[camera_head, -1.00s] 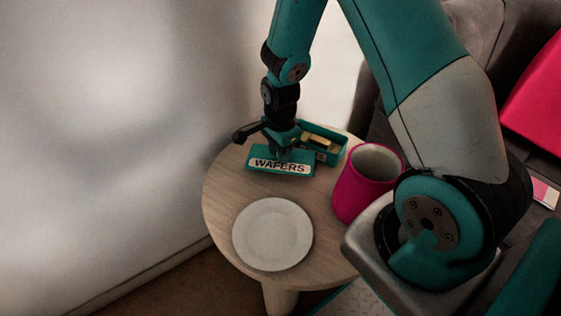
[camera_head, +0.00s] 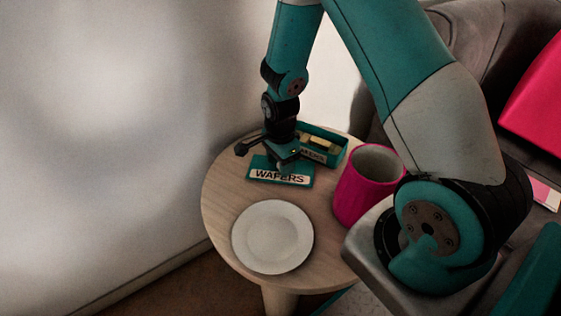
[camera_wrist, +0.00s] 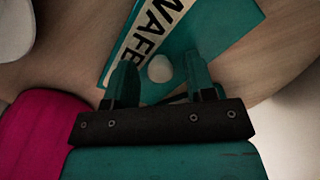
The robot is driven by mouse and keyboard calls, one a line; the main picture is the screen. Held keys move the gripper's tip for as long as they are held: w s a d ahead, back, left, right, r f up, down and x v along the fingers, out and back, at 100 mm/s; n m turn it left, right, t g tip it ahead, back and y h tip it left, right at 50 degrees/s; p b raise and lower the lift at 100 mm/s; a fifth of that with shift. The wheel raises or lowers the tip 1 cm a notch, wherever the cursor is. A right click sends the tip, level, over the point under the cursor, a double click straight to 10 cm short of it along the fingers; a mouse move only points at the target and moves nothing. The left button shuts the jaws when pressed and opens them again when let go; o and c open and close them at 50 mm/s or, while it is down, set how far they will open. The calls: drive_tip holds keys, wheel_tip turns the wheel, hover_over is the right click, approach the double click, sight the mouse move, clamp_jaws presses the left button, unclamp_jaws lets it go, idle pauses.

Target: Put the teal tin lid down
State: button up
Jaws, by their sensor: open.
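The teal tin lid (camera_head: 303,181) with its white WAFERS label lies flat on the round wooden table, in front of the open teal tin (camera_head: 340,152). In the wrist view the lid (camera_wrist: 222,40) fills the upper middle, and its pale round knob (camera_wrist: 159,68) shows between my fingers. My gripper (camera_head: 281,164) is open over the lid, with a finger on each side of the knob (camera_wrist: 160,84). Gaps show between the knob and both fingers. In the head view my gripper hides the knob and part of the label.
A white plate (camera_head: 272,237) lies at the table's front, and a pink mug (camera_head: 362,188) stands right of the lid. The bare wooden tabletop (camera_head: 225,190) is free on the left. A pale wall (camera_head: 110,130) rises beyond the left edge.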

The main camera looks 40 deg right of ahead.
drive_tip(key=s+a+r+n+y+p, duration=0.1)
drive_tip(key=a+r+n+p, duration=0.1)
drive_tip(key=r, duration=0.7)
drive_tip(key=s+a+r+n+p, duration=0.1)
drive_tip(key=a+r+n, duration=0.2)
drive_tip(key=r, duration=0.6)
drive_tip(key=s+a+r+n+y, duration=0.1)
drive_tip(key=s+a+r+n, duration=0.5)
drive_tip(key=s+n, duration=0.3)
drive_tip(key=s+a+r+n+y, duration=0.2)
drive_tip(key=s+a+r+n, duration=0.3)
drive_tip(key=s+r+n, duration=0.2)
drive_tip(key=s+n, duration=0.2)
drive_tip(key=n, duration=0.2)
drive_tip(key=shift+a, duration=0.35)
drive_tip(key=shift+r, duration=0.1)
